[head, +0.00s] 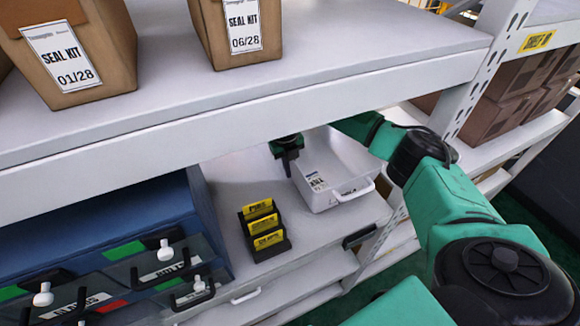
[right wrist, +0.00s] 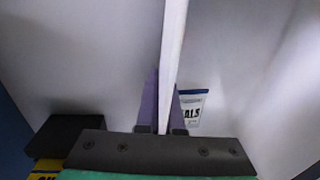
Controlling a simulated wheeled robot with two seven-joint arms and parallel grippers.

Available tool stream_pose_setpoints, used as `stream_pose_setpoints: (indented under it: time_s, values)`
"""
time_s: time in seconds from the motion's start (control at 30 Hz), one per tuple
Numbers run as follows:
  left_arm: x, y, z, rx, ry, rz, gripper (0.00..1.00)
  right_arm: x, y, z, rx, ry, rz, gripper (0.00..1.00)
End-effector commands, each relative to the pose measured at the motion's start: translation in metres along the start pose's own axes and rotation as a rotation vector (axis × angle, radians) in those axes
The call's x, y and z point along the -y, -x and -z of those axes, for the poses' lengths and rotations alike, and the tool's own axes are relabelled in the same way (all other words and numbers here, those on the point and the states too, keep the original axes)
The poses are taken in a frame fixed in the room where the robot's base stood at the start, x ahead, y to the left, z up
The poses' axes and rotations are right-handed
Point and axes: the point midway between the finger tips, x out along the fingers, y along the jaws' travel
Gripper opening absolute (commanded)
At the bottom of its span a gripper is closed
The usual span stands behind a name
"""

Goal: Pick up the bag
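The bag (head: 317,182) is a small white packet with dark print, lying in the white tray (head: 346,197) on the lower shelf. In the right wrist view the bag (right wrist: 191,107) shows a blue top edge and the letters "ALS", right of the tray's thin upright wall (right wrist: 173,50). My right gripper (head: 288,165) points down at the tray's left wall. In the right wrist view its fingers (right wrist: 163,105) stand close together, one on each side of that wall, and appear shut on it. The bag is beside the fingers, not between them. My left gripper is not in view.
A black holder with yellow cards (head: 263,228) stands left of the tray. A blue cabinet with labelled drawers (head: 150,225) is further left. The upper shelf (head: 240,105), with seal kit boxes (head: 75,55), overhangs. A rack upright (head: 480,75) stands right.

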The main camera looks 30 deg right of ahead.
Motion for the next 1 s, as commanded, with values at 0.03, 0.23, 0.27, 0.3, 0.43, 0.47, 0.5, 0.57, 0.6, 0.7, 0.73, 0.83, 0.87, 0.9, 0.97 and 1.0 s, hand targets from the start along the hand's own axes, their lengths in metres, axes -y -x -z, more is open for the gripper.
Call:
stream_pose_setpoints:
  time_s: [0.03,0.23,0.27,0.3,0.43,0.47,0.5,0.57,0.6,0.7,0.73,0.83,0.87,0.9,0.97,1.0]
  values:
    - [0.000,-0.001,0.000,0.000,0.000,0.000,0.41,0.000,0.000,0.000,0.001,0.000,0.000,0.00]
    - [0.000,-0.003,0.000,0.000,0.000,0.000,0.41,0.000,-0.004,0.000,0.000,0.000,0.000,0.27]
    - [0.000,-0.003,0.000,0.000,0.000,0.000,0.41,0.000,-0.004,0.000,0.000,0.000,0.000,0.34]
    - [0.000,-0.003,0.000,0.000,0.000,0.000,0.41,0.000,-0.004,0.000,0.000,0.000,0.000,0.34]
    - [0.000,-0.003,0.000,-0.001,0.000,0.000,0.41,0.000,-0.003,0.000,0.000,-0.001,0.000,0.34]
    - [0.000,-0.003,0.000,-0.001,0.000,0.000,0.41,0.000,-0.003,0.000,0.000,0.000,0.000,0.34]
    - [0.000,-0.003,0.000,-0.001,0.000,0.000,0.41,0.000,-0.003,0.000,0.000,-0.001,0.000,0.34]
    - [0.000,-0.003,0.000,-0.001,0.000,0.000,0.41,0.000,-0.004,0.000,0.000,0.000,0.000,0.34]
    - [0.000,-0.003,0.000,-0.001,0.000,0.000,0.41,-0.001,-0.004,0.000,0.000,0.000,0.000,0.34]
    - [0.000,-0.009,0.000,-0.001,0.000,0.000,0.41,-0.001,0.004,-0.001,0.004,-0.001,-0.001,0.34]
    - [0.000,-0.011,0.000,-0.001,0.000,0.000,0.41,-0.001,0.007,-0.001,0.004,-0.001,-0.001,0.34]
    - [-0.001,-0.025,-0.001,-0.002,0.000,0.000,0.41,-0.002,0.023,-0.003,0.007,-0.001,-0.001,0.34]
    - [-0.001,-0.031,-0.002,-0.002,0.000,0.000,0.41,-0.002,0.029,-0.004,0.008,-0.001,-0.001,0.34]
    - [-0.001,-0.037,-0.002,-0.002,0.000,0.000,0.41,-0.003,0.039,-0.005,0.008,0.000,-0.003,0.34]
    - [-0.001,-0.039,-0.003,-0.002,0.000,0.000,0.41,-0.003,0.057,-0.005,0.007,-0.001,-0.002,0.34]
    - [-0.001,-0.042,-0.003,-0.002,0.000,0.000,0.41,-0.003,0.067,-0.005,0.007,-0.001,-0.001,0.34]
